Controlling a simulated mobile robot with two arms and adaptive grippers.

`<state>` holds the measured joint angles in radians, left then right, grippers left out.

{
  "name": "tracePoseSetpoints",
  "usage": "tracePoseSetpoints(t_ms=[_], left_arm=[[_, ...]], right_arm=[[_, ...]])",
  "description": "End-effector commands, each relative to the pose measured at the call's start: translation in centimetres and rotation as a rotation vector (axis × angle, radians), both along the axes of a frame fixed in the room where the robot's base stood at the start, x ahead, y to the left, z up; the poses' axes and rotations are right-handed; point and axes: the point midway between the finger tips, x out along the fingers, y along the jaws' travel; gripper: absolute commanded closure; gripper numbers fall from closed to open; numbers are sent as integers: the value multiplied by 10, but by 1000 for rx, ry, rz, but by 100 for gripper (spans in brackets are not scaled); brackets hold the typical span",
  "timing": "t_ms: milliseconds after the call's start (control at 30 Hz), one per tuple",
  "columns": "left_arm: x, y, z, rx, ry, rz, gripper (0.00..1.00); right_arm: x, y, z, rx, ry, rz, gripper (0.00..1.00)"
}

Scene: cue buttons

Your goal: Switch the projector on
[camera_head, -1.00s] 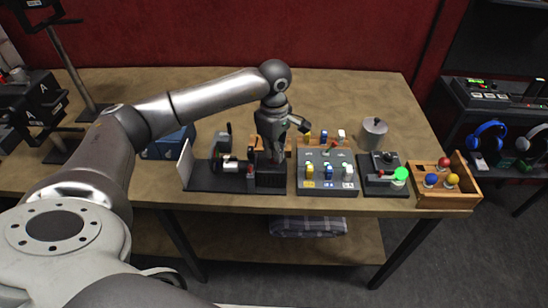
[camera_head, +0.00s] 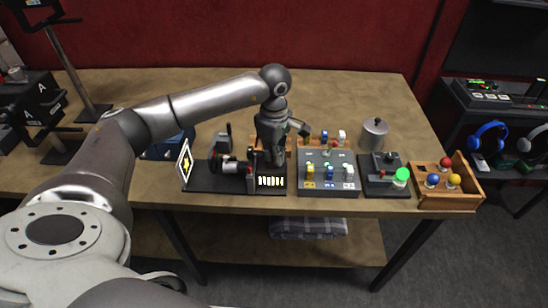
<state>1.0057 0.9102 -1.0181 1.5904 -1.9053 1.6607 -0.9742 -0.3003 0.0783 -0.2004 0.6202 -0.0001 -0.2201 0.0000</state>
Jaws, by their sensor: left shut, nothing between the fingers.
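The projector (camera_head: 228,167) stands on a black base near the table's front edge. Its small screen (camera_head: 185,163) at the left end shows a lit yellow shape, and a row of pale lit bars (camera_head: 270,181) glows at its right end. A small red part (camera_head: 250,173) sits between the lens and the bars. My left gripper (camera_head: 273,158) points down just above and behind the lit end, shut and empty. Whether it touches the projector cannot be told. My right gripper is not in view.
A grey box with coloured levers (camera_head: 328,188), a black box with a green lit knob (camera_head: 382,189) and a wooden tray of coloured balls (camera_head: 452,200) stand to the right. A metal pot (camera_head: 373,133) stands behind. The table's back right is clear.

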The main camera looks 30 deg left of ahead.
Motion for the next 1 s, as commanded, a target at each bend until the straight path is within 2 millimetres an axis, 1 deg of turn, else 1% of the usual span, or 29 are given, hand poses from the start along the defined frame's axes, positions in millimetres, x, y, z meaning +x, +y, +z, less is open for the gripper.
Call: tracePoseSetpoints(t_ms=[167,900,1000], left_arm=[[0,0,9,0,-1,0,100],[0,0,68,0,0,0,100],[0,0,71,-1,0,0,100]], right_arm=[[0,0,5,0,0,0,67],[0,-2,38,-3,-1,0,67],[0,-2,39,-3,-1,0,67]])
